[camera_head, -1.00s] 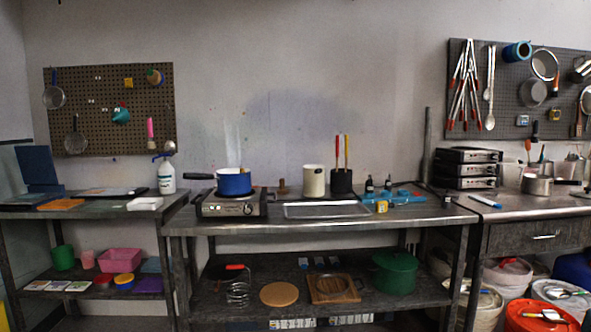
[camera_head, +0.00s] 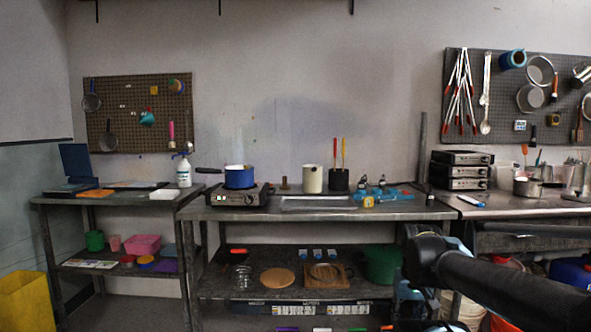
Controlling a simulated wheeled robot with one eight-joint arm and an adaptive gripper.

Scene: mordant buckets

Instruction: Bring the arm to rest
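My black arm (camera_head: 500,280) reaches in from the lower right edge, in front of the right side of the middle bench. Its dark joint (camera_head: 427,258) is the part furthest left, near the green pot on the bench's lower shelf. No fingertips of my gripper can be made out, so whether it holds anything is not shown.
The steel middle bench (camera_head: 320,214) bears a blue pot (camera_head: 239,177) on a hot plate (camera_head: 238,198), a cream canister (camera_head: 312,179) and a tray. A green pot (camera_head: 382,266) is below. A yellow bin (camera_head: 25,300) stands at lower left. Buckets at right are partly hidden.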

